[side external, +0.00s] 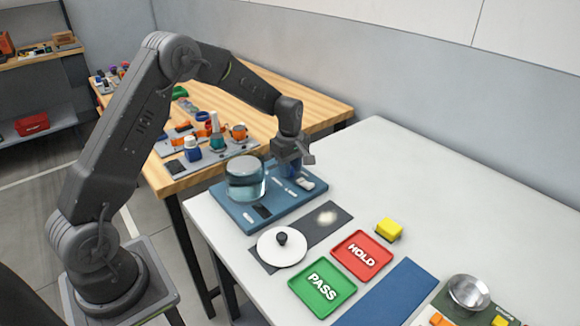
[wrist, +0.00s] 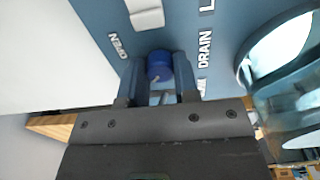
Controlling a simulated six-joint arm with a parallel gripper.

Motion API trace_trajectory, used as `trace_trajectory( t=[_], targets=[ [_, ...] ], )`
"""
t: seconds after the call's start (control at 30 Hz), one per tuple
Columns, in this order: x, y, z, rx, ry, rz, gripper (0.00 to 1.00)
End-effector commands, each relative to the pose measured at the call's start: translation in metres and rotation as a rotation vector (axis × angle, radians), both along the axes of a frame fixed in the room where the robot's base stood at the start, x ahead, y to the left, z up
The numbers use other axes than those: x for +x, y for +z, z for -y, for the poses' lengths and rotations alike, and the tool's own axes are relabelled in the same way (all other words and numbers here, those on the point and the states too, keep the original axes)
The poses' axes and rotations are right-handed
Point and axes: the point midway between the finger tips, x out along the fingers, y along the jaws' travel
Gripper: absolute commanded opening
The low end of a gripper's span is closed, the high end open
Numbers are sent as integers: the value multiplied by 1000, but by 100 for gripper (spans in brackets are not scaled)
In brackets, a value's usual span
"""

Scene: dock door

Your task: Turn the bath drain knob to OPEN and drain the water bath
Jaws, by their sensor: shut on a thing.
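The glass water bath (side external: 245,178) stands on the blue panel (side external: 240,222) and holds clear bluish liquid. It also shows at the right of the wrist view (wrist: 290,75). The blue drain knob (wrist: 158,64) sits between the fingers of my gripper (wrist: 158,84), which is shut on it. A small pale mark shows on the knob's gripper-facing side. The DRAIN label (wrist: 205,50) is to the knob's right and the OPEN label (wrist: 118,45) to its upper left. Another label is partly hidden by the right finger. In the side view my gripper (side external: 291,168) hides most of the knob.
A white block (wrist: 145,14) is on the panel beyond the knob. A white disc lid (side external: 280,250) with a black knob lies in front of the panel. Green PASS (side external: 322,290) and red HOLD (side external: 362,256) trays, a yellow block (side external: 389,230) and a metal bowl (side external: 468,293) are nearby.

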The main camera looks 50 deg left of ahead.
Motion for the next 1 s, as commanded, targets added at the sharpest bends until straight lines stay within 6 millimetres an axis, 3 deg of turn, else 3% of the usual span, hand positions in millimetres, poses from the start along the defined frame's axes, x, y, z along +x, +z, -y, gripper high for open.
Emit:
trace_trajectory(
  t=[0.27,1.0],
  targets=[
    [0,0,0,2,-128,0,5],
    [0,0,-1,4,-748,1,5]
  ],
)
